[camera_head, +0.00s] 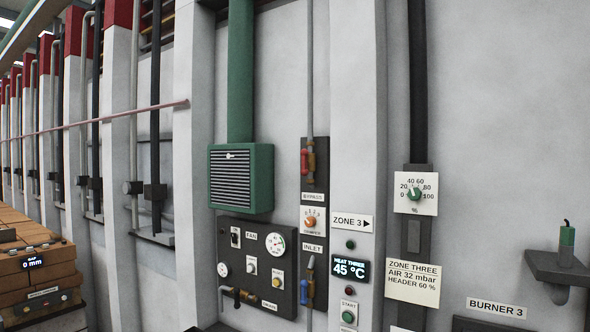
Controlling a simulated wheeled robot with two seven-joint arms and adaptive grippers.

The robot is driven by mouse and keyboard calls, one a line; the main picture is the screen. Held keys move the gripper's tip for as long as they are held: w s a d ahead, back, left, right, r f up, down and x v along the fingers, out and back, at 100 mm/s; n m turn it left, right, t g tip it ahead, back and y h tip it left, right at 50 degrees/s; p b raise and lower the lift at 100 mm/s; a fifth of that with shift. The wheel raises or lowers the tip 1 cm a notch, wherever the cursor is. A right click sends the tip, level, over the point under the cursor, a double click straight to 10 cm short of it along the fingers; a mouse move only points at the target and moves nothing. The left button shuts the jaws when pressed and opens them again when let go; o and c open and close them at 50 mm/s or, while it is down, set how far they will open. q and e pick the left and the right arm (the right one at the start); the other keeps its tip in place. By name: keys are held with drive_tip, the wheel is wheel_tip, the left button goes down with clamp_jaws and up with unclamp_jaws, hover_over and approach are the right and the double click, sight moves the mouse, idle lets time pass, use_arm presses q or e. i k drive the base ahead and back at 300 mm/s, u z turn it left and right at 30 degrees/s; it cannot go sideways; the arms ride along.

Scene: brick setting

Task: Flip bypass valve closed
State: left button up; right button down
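The bypass valve (311,160) is on a dark vertical panel in the middle of the view, on a thin grey pipe. It has a brass-coloured body and a red handle (304,162) on its left side, which looks upright, along the pipe. A small plate that seems to read BYPASS (312,197) is below it. Neither of my grippers is in view.
Below are an orange-knob dial (310,221) and an inlet valve with a blue handle (304,291). A green louvred box (240,179) stands out left of the bypass valve. A gauge panel (255,240) is below the box. A white column (350,120) stands right.

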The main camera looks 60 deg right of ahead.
sight(304, 152)
drive_tip(key=z, duration=0.45)
drive_tip(key=i, duration=0.8)
drive_tip(key=z, duration=1)
drive_tip(key=i, duration=0.35)
drive_tip(key=z, duration=0.4)
